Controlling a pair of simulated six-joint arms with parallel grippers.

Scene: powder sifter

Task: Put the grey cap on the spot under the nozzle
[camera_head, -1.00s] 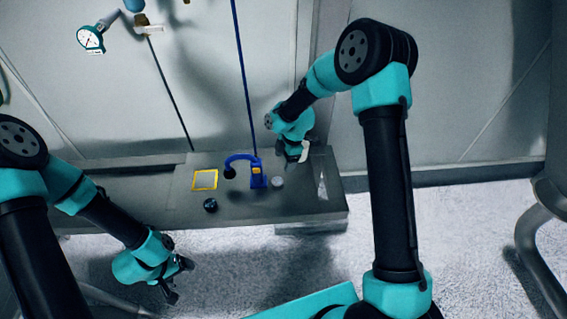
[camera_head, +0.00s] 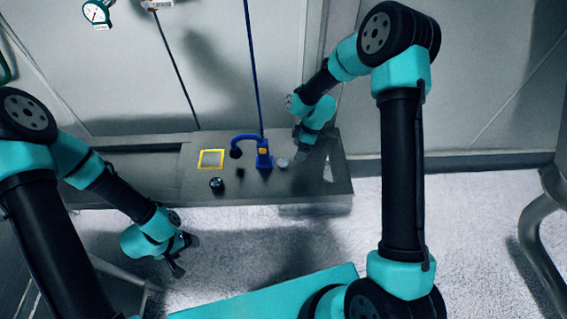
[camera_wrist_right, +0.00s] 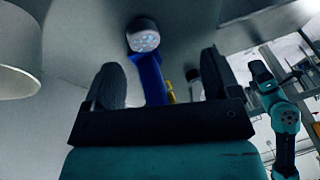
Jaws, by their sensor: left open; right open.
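The grey cap (camera_head: 283,163) stands on the bench just right of the blue stand (camera_head: 264,158). The stand's curved arm ends in a dark nozzle (camera_head: 236,153), with a dark spot (camera_head: 240,172) below it. My right gripper (camera_head: 306,148) is close to the right of the cap, its fingers hard to make out in the head view. In the right wrist view its jaws (camera_wrist_right: 162,62) are apart and empty; a pale round thing (camera_wrist_right: 143,37), apparently the cap, shows beyond them before the blue stand. My left gripper (camera_head: 184,254) is open and empty, in front of the bench.
A yellow square frame (camera_head: 200,160) lies on the bench left of the stand. A small black round thing (camera_head: 217,185) stands in front of it. A wall rises behind the bench (camera_head: 315,187). A metal tube frame (camera_head: 535,245) is at far right.

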